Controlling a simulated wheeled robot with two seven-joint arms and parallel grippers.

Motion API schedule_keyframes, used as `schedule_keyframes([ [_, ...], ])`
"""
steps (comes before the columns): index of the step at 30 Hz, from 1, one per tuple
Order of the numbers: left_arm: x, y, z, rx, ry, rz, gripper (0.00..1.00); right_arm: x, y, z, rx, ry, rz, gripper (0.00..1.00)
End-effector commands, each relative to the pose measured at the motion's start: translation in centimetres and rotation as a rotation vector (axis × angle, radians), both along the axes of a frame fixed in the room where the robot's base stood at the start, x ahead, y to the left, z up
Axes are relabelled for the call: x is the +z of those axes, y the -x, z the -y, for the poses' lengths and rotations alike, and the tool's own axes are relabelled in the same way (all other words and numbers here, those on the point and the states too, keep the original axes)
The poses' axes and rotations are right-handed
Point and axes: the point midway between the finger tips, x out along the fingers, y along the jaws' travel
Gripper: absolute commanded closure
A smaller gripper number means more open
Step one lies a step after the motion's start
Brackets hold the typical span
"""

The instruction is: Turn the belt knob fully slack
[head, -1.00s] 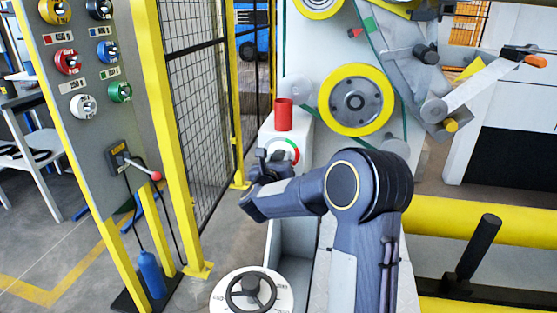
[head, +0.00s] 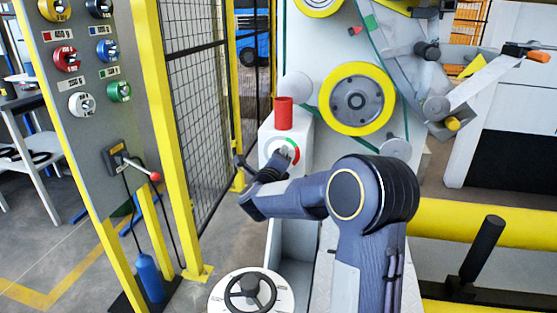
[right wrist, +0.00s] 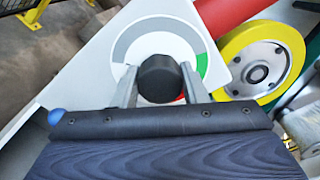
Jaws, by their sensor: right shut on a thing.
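The belt knob (right wrist: 160,78) is a dark, faceted knob at the centre of a round dial (right wrist: 128,40) with a grey arc, a green part and a red part. My right gripper (right wrist: 160,90) has one finger on each side of the knob and is shut on it. In the head view the dial (head: 296,152) is on the front of a white box, and my right gripper (head: 284,156) hides the knob. I cannot tell where the knob points. My left gripper is not in view.
A red cylinder (head: 283,114) stands on the white box, beside a yellow-rimmed roller (head: 356,98). A handwheel (head: 251,291) is below. A grey panel (head: 92,130) with coloured knobs and a red-tipped lever (head: 154,176) stands left, before a mesh fence (head: 196,100).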

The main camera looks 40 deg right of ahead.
Motion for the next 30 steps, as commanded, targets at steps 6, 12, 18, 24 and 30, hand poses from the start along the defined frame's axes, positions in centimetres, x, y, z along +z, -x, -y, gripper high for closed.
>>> schedule_keyframes([
  [6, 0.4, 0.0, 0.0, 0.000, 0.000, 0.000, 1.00, 0.0, 0.0, 0.0, 0.000, 0.129, -0.163, 0.83],
  [12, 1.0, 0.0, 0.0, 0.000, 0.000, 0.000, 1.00, 0.0, 0.0, 0.0, 0.000, 0.247, -0.313, 0.83],
  [18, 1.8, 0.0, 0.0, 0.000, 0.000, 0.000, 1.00, 0.0, 0.0, -0.1, 0.000, 0.365, -0.462, 0.83],
  [24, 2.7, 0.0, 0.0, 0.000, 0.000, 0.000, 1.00, 0.0, 0.0, -0.1, 0.001, 0.485, -0.610, 0.83],
  [30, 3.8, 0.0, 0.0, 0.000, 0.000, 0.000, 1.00, 0.0, 0.0, -0.1, 0.002, 0.604, -0.759, 0.83],
])
